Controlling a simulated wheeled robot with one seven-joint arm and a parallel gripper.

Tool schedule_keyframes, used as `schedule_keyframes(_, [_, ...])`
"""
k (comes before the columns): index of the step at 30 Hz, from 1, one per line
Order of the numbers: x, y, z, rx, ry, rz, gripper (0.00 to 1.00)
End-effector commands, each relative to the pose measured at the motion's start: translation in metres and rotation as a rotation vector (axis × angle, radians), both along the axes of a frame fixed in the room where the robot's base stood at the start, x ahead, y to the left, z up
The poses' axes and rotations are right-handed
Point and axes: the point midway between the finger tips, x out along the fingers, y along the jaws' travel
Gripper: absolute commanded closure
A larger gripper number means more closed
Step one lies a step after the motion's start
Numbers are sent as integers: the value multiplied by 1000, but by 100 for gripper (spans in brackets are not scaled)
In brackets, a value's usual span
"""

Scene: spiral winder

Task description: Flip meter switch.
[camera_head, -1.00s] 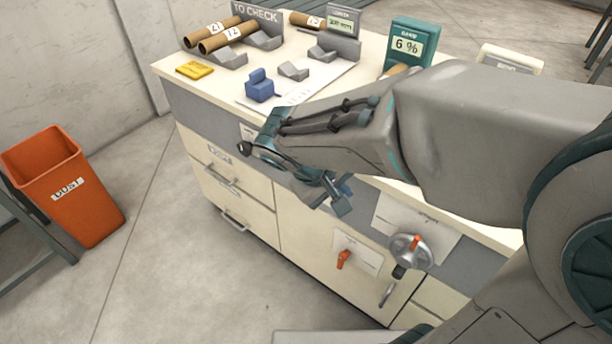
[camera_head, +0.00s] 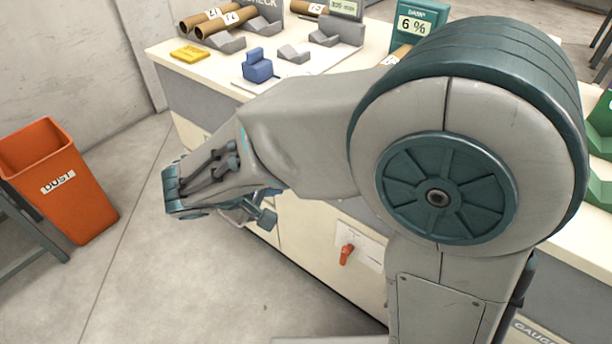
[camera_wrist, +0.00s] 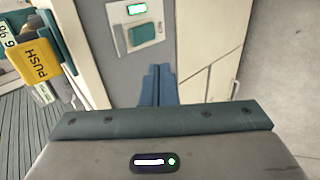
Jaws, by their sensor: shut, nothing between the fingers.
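In the head view my arm hides most of the gripper and part of the cabinet front. A teal meter reading 6 % (camera_head: 414,25) stands on the bench.
An orange handle (camera_head: 346,254) is on the cabinet front. A blue block (camera_head: 257,66) and cardboard tubes (camera_head: 222,22) are on the bench. An orange DUST bin (camera_head: 60,185) stands left; the floor between is clear.

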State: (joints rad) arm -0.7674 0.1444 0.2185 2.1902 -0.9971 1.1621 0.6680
Motion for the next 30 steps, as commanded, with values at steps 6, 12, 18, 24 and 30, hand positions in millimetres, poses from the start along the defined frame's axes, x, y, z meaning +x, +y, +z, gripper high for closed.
schedule_keyframes(6, [12, -11, -15, -2, 3, -5, 100])
schedule_keyframes(12, [37, -30, -44, -4, 3, -5, 100])
schedule_keyframes(18, [61, -49, -71, -2, 3, -4, 100])
schedule_keyframes(24, [83, -65, -62, 0, 0, -3, 100])
schedule_keyframes(30, [91, -71, -61, 1, 1, -1, 100])
